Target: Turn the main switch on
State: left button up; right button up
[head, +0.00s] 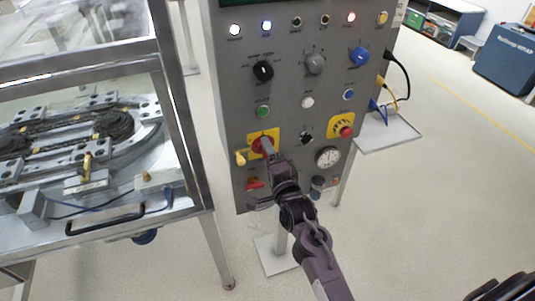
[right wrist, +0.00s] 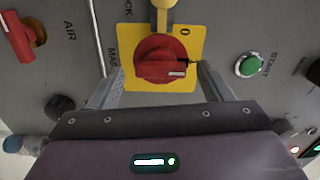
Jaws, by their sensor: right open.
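The main switch is a red rotary knob on a yellow plate, low on the left of the grey control panel. In the head view the knob (head: 262,144) is partly covered by my right gripper (head: 268,150). In the right wrist view the knob (right wrist: 158,60) shows between the fingertips of my right gripper (right wrist: 160,82), which is open. Whether the fingers touch the knob I cannot tell. A white mark on the knob points right in that view, and a "0" is printed at the plate's upper right corner. My left gripper is not in view.
The grey panel (head: 225,90) carries several lamps, knobs and buttons. A yellow tab (head: 240,158) sticks out beside the switch, with a red AIR handle (head: 254,183) below. A green START button (right wrist: 248,66) is nearby. A metal-framed track table (head: 190,140) stands left.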

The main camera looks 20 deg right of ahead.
jog(key=s+b, duration=0.1)
jog(key=s, duration=0.5)
jog(key=shift+s, duration=0.25)
jog(key=shift+d, duration=0.1)
jog(key=s+a+f+n+g, duration=0.1)
jog(key=s+f+n+g, duration=0.2)
jog(key=f, duration=0.8)
jog(key=s+a+f+n+g+y, duration=0.1)
jog(key=s+a+f+n+g, duration=0.2)
jog(key=f, duration=0.8)
jog(key=s+f+n+g, duration=0.2)
jog(key=s+f+n, duration=0.15)
jog(key=f, duration=0.75)
jog(key=s+d+f+n+g, duration=0.3)
jog(key=s+f+n+g, duration=0.1)
jog(key=s+f, duration=1)
jog(key=s+d+f+n+g, duration=0.2)
jog(key=s+d+f, duration=0.1)
jog(key=s, duration=0.6)
jog(key=s+d+f+n+g+h, duration=0.1)
jog(key=s+d+f+n+g, duration=0.2)
jog(key=s, duration=0.7)
notch_tip(320, 180, down, 2)
jog(key=shift+d+f+h, duration=0.1)
jog(key=shift+d+h, duration=0.1)
jog(key=shift+h, duration=0.1)
jog(key=shift+w, duration=0.1)
